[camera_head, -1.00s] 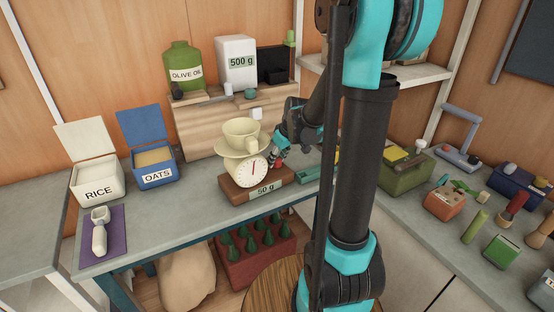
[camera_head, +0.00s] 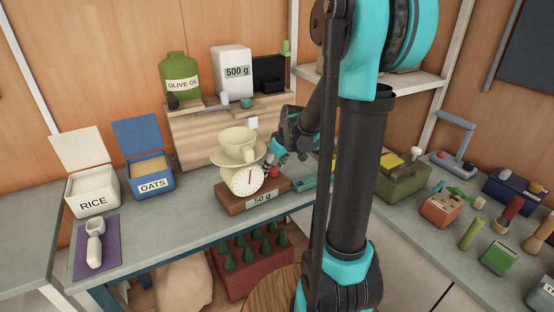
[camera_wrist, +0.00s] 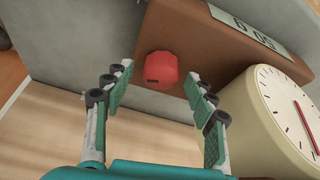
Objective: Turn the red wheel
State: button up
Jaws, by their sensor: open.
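The red wheel (camera_wrist: 161,67) is a small round knob with a dark slot, on the side of the scale's brown base (camera_wrist: 190,35). In the head view the red wheel (camera_head: 273,172) shows small beside the dial. My gripper (camera_wrist: 155,82) is open, its fingers on either side of the red wheel in the wrist view, with no clear contact. In the head view my gripper (camera_head: 275,158) is at the right of the scale. The white dial (camera_wrist: 290,110) has a red pointer.
The label on the base reads 50 g. A wooden shelf unit (camera_head: 200,137) with an olive oil bottle (camera_head: 177,78) and a 500 g block (camera_head: 232,72) stands behind. Rice (camera_head: 92,190) and oats (camera_head: 150,172) boxes stand open at left. Bare counter (camera_head: 170,225) lies in front.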

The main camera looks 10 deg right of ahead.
jog(key=v, duration=1.1)
jog(key=shift+r, duration=0.25)
jog(key=w+d+r+n+g+y, duration=0.2)
jog(key=w+d+r+n+g, duration=0.25)
jog(key=n, duration=0.85)
jog(key=shift+n, duration=0.3)
jog(key=x, duration=1.6)
jog(key=shift+w+a+f, duration=0.15)
jog(key=shift+w+a, duration=0.05)
jog(key=shift+a, duration=0.1)
jog(key=shift+c, duration=0.5)
jog(key=c, duration=1.1)
jog(key=shift+o, duration=0.2)
